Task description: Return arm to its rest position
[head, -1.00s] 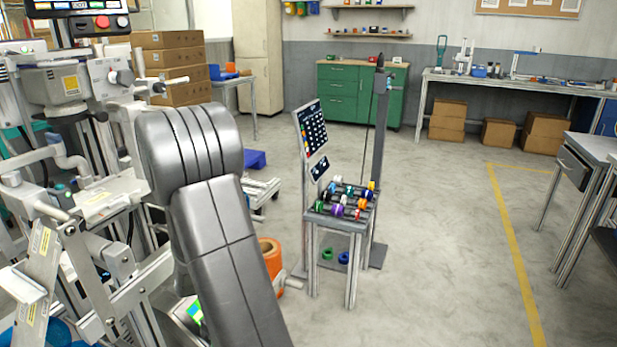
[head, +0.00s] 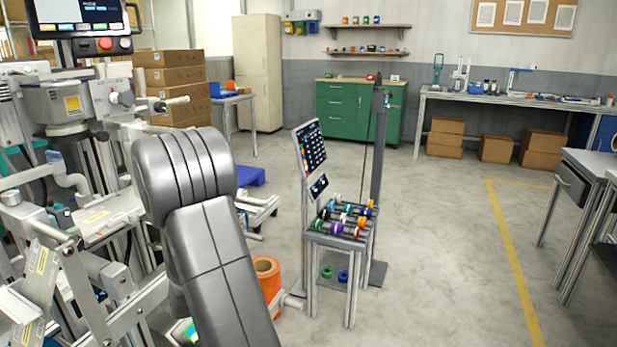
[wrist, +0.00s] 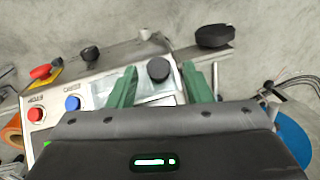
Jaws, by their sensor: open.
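My arm is folded in front of the head camera and covers the left middle of that view. My gripper (wrist: 158,88) shows in the wrist view as two green fingers held apart, with nothing between them that I can see gripped. Behind the fingers lies a light panel (wrist: 62,98) with a red button, a blue button and black knobs. I cannot tell how far the fingers are from it. My gripper does not show in the head view.
A small stand (head: 345,243) with colourful reels is right of my arm. An orange roll (head: 267,278) is low beside the arm. Machinery (head: 70,190) crowds the left. A green cabinet (head: 350,112) stands at the back. The floor (head: 440,240) on the right is clear.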

